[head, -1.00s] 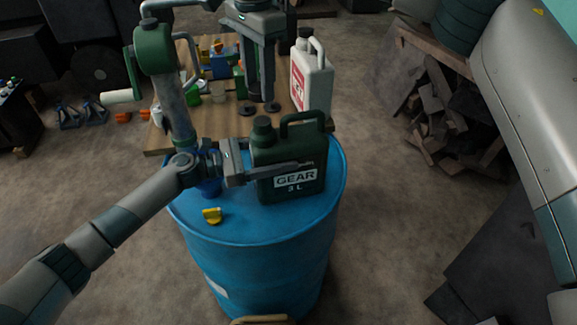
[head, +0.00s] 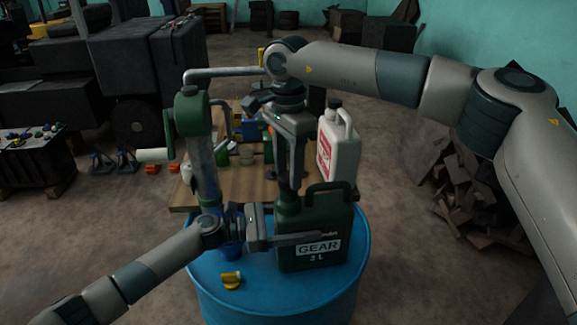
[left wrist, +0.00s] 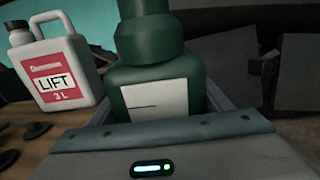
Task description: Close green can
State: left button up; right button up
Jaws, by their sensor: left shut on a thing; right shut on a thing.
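The dark green can (head: 318,225), labelled GEAR 3 L, stands upright on the blue barrel. My left gripper (head: 290,241) is shut on it, with a finger across its front. In the left wrist view the can's pale label (left wrist: 155,105) shows between my left fingers. Its green cap (left wrist: 150,38) sits over the neck and is cropped by the top edge. My right gripper (head: 289,180) points straight down at the can's top left, shut at the cap. Its fingertips hide most of the cap in the head view, and the contact is hard to make out.
The blue barrel's top (head: 205,275) carries a small yellow part (head: 232,281). Behind, a white can (head: 338,145) stands on a wooden table (head: 190,197) with several small items. A green-grey post (head: 200,165) rises left of my right gripper. Wood scraps lie at right.

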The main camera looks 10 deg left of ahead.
jog(key=shift+f, duration=0.15)
dwell(0.3)
jog(key=shift+f, duration=0.7)
jog(key=shift+f, duration=0.6)
dwell(0.4)
